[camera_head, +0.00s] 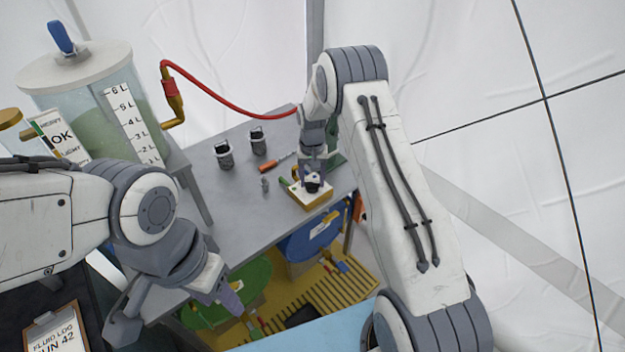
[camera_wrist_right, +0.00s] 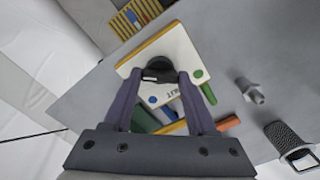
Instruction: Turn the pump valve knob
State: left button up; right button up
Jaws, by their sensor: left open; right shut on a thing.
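The black knob (camera_wrist_right: 158,66) sits on a white-topped, yellow-edged valve block (camera_wrist_right: 185,58) with a green dot and a blue dot. The block (camera_head: 306,200) lies near the front right of the grey table, and the knob shows as a dark spot (camera_head: 313,186) in the head view. My right gripper (camera_wrist_right: 158,76) is shut on the knob, one finger on each side; it comes down from above in the head view (camera_head: 312,172). Part of the block's lettering is hidden by the fingers. My left gripper (camera_head: 232,298) is open and empty, low by the table's front edge, away from the block.
A clear tank (camera_head: 75,100) with a litre scale stands at the left, with a red hose (camera_head: 225,100) running right. Two dark canisters (camera_head: 224,155) (camera_head: 258,142), a small grey fitting (camera_head: 265,184) and an orange-handled tool (camera_head: 272,164) lie on the table (camera_head: 240,220). A clipboard (camera_head: 55,328) lies at lower left.

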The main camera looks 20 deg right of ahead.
aim_at(312, 182)
jog(key=o, duration=1.4)
jog(key=shift+c, duration=0.2)
jog(key=shift+r, duration=0.15)
notch_tip(312, 182, up, 10)
jog(key=b, duration=0.1)
jog(key=shift+r, duration=0.15)
